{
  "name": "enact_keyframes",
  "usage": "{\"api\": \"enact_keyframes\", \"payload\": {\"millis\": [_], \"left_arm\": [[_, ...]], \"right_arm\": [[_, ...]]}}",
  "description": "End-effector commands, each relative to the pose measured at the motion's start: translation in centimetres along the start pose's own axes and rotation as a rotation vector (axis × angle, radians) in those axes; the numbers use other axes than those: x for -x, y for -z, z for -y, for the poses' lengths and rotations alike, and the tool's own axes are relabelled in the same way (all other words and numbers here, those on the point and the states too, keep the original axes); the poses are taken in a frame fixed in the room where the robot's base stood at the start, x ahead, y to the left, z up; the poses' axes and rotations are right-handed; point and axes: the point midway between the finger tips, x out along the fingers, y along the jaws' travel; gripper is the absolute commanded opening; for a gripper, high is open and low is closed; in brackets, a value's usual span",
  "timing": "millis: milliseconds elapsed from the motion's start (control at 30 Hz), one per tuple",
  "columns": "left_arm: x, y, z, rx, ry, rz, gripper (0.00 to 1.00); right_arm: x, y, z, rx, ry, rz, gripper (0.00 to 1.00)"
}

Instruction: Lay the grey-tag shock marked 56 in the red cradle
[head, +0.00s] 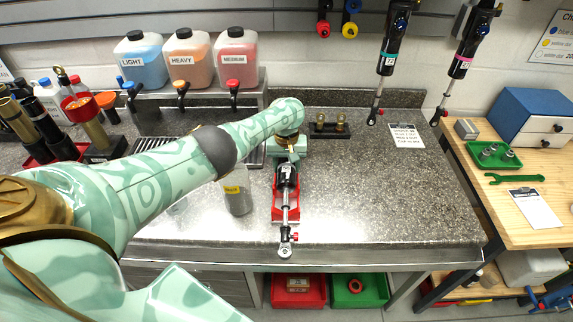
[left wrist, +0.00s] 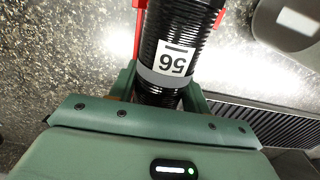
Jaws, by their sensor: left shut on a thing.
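The shock marked 56 (head: 287,178) has a black spring body, a grey band and a silver rod that points toward the front edge of the counter. Its white 56 label (left wrist: 174,59) shows upside down in the left wrist view. My left gripper (head: 287,158) is shut around the body near the grey band. The red cradle (head: 278,212) is directly under the shock, and red parts of it (left wrist: 138,30) show on both sides of the body. I cannot tell whether the shock rests fully in it. My right gripper is not in view.
A grey canister (head: 238,200) stands just left of the cradle. A dark block with brass fittings (head: 330,129) is behind. Two shocks hang at the upper right, one teal-tagged (head: 386,58), one pink-tagged (head: 461,65).

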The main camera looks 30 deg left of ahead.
Motion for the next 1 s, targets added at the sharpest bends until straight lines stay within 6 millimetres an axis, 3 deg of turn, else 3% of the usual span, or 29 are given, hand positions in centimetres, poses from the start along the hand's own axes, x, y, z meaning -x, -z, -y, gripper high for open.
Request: {"api": "enact_keyframes", "payload": {"millis": [33,67,133,400,533,800,1000], "left_arm": [[0.2,0.1,-0.1,0.0,-0.002,-0.002,0.0],[0.2,0.1,-0.1,0.0,-0.002,-0.002,0.56],[0.1,0.1,-0.1,0.0,-0.002,-0.002,0.73],[-0.1,-0.1,0.1,0.0,0.002,0.003,0.73],[1.2,-0.1,0.1,-0.001,0.001,0.001,0.73],[8.3,0.0,0.0,-0.002,-0.002,-0.001,0.73],[13.2,0.0,0.0,-0.001,-0.002,-0.003,0.73]], "right_arm": [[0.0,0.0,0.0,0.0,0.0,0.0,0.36],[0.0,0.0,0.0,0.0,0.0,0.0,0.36],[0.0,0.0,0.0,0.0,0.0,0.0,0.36],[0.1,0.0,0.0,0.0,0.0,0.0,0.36],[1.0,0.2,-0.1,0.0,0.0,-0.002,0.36],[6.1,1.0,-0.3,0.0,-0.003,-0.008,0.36],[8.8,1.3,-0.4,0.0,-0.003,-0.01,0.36]]}}
